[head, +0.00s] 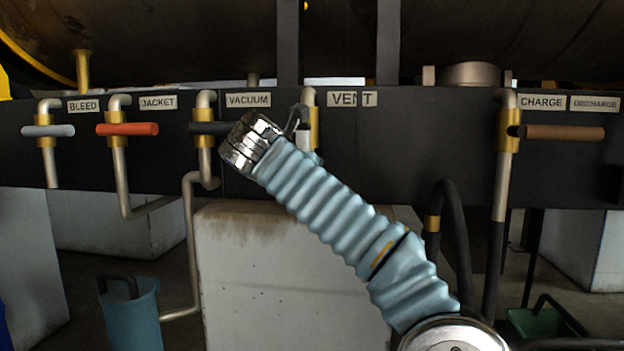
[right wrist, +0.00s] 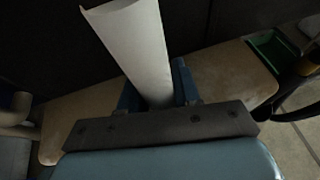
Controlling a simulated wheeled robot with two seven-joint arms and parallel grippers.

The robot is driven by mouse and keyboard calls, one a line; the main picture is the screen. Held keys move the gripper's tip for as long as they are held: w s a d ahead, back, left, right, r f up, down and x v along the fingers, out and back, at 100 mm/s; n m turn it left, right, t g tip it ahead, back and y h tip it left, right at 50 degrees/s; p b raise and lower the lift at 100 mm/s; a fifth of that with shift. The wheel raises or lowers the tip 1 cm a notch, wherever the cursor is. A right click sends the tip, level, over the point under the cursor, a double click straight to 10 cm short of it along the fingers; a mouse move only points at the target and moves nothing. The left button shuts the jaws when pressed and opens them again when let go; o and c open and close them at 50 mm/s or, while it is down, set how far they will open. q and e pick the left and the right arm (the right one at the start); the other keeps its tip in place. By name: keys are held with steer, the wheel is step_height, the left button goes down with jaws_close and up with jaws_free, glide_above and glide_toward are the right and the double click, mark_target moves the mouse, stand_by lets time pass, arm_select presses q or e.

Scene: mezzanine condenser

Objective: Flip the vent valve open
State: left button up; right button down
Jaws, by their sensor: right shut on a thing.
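The vent valve (head: 314,125) has a brass body on a pale pipe, below the VENT label (head: 352,99). My right gripper (head: 299,122) is in front of it; my wrist and arm hide part of the valve. In the right wrist view, my right gripper (right wrist: 158,103) is shut on a white handle (right wrist: 135,45), which runs up and away from the jaws. In the head view only a small white piece shows beside the brass body, so the handle's angle is hard to tell. My left gripper is not in view.
The vacuum valve (head: 205,128), with a dark handle, is close left of my wrist. Jacket (head: 127,129) and bleed (head: 48,131) valves are farther left. The charge valve (head: 508,130), with a brown handle, is right. A concrete block (head: 255,270) stands below.

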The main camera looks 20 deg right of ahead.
steer(key=shift+a, duration=0.15)
stand_by(0.3)
steer(key=c, duration=0.9)
jaws_free()
steer(key=shift+w, duration=0.1)
steer(key=p+v, duration=0.1)
steer(key=v, duration=1.3)
